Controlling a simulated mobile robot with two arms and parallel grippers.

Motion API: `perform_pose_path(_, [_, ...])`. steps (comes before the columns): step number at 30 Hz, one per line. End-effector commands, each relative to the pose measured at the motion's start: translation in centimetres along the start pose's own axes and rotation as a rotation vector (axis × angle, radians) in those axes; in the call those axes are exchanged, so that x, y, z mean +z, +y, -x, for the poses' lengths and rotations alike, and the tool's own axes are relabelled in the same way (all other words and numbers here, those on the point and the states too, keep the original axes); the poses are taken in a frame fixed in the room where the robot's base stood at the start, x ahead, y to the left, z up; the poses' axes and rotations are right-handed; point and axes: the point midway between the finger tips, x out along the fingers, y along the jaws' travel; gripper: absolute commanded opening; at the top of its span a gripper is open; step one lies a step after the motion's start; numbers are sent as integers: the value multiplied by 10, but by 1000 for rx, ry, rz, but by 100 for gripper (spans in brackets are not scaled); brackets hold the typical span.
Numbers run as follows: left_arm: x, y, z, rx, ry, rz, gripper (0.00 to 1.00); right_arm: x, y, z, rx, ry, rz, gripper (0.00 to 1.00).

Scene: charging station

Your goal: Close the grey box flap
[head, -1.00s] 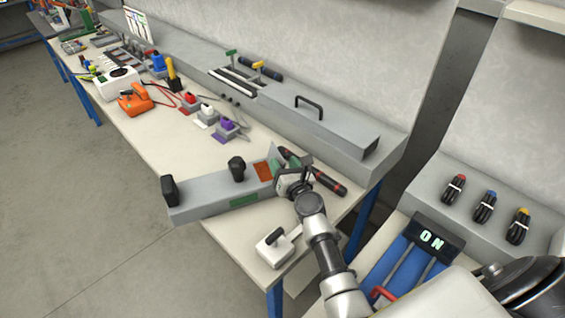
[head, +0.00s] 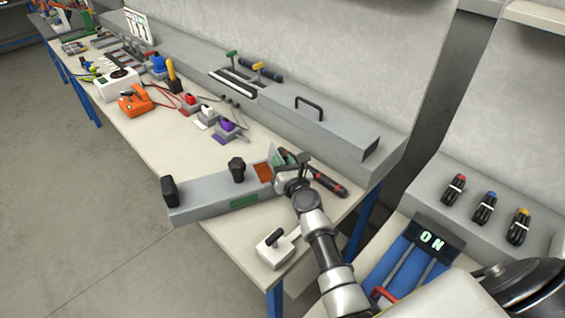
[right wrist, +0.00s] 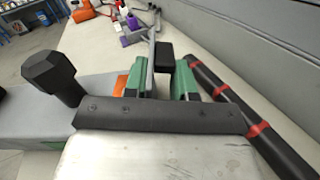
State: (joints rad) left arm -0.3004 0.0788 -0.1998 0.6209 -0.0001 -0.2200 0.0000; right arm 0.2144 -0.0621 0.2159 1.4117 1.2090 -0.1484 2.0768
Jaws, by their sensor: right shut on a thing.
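The grey box (head: 215,198) is a long low case with black knobs, a green panel and an orange patch, lying on the near end of the white bench. Its flap (head: 277,157) stands raised at the box's right end. In the right wrist view the flap (right wrist: 152,55) shows nearly edge-on as a thin grey strip, with a black block beside it. My right gripper (head: 288,178) is at this end, its green fingers (right wrist: 155,82) shut on the flap. The contact is partly hidden by the gripper body. My left gripper is not in view.
A black and red rod (head: 325,180) lies close to the right of the gripper. A white block with a black handle (head: 275,248) stands at the bench's front edge. A grey ledge with a handle (head: 310,107) runs along the wall. Coloured plugs (head: 228,126) sit farther back.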

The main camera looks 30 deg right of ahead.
Motion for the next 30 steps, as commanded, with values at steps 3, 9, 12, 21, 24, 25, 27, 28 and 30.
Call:
perform_pose_path(3, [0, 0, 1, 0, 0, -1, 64, 0, 2, 0, 0, 1, 39, 2])
perform_pose_path(9, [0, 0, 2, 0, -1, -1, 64, 1, 7, 0, 1, 1, 159, 2])
perform_pose_path(12, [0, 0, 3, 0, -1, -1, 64, 1, 10, 0, 2, 1, 237, 2])
perform_pose_path(21, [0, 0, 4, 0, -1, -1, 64, 0, 18, 0, 1, 1, 450, 2])
perform_pose_path(24, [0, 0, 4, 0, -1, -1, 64, 0, 20, 0, 1, 1, 505, 2])
perform_pose_path(25, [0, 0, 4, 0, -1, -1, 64, -1, 20, 0, 1, 1, 518, 2])
perform_pose_path(27, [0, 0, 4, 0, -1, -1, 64, -1, 21, 0, 1, 1, 546, 2])
perform_pose_path(28, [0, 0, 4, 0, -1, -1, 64, -1, 22, 0, 1, 1, 556, 2])
perform_pose_path(30, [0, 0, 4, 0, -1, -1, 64, -1, 22, 0, 2, 1, 577, 2])
